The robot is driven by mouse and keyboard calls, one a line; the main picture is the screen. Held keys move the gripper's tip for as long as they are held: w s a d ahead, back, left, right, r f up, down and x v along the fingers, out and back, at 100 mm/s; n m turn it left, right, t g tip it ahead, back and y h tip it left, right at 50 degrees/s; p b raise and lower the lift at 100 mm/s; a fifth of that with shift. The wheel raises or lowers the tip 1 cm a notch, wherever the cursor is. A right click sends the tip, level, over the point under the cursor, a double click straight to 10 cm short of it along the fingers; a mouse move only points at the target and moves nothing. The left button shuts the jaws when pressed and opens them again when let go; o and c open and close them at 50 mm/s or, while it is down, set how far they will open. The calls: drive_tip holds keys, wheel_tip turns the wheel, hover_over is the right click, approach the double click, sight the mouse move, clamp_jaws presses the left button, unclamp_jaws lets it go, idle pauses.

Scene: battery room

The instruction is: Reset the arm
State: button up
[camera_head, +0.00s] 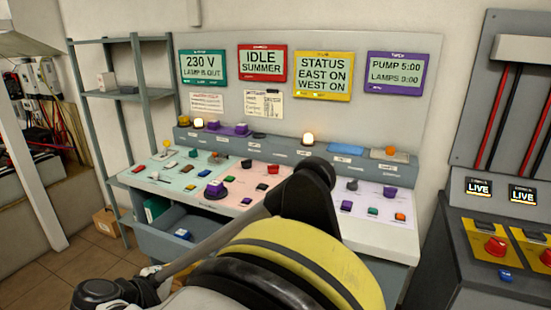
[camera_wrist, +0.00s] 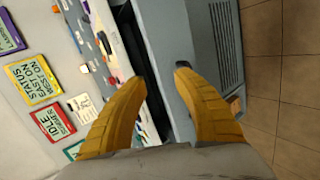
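My gripper (camera_wrist: 161,77) shows in the wrist view as two curved yellow fingers with dark tips. The tips are apart, and I see nothing held between them. The fingers point toward the front of the control console, which appears turned sideways in that view. In the head view my arm, with a yellow band and black joints, fills the bottom centre and covers part of the console (camera_head: 345,228). I cannot make out the fingers there.
An open drawer (camera_head: 160,240) with a blue item juts from the console's left front. Colored buttons and lit lamps (camera_head: 308,139) cover the console. A shelf rack (camera_head: 120,96) stands left. A cabinet with red knobs (camera_head: 470,270) stands right. Floor (camera_wrist: 277,70) is clear in the wrist view.

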drive_tip(key=d+r+m+g+y, duration=0.1)
drive_tip(key=d+r+m+g, duration=0.15)
drive_tip(key=d, duration=0.85)
drive_tip(key=d+r+m+g+y, duration=0.1)
drive_tip(key=d+r, duration=0.3)
drive_tip(key=d, duration=0.6)
drive_tip(key=s+d+m+y, duration=0.4)
drive_tip(key=s+d+m, duration=0.4)
drive_tip(key=s+d, duration=0.6)
drive_tip(key=d, duration=0.3)
drive_tip(key=shift+d+r+t, duration=0.15)
drive_tip(key=shift+r+t, duration=0.1)
drive_tip(key=shift+t, duration=0.1)
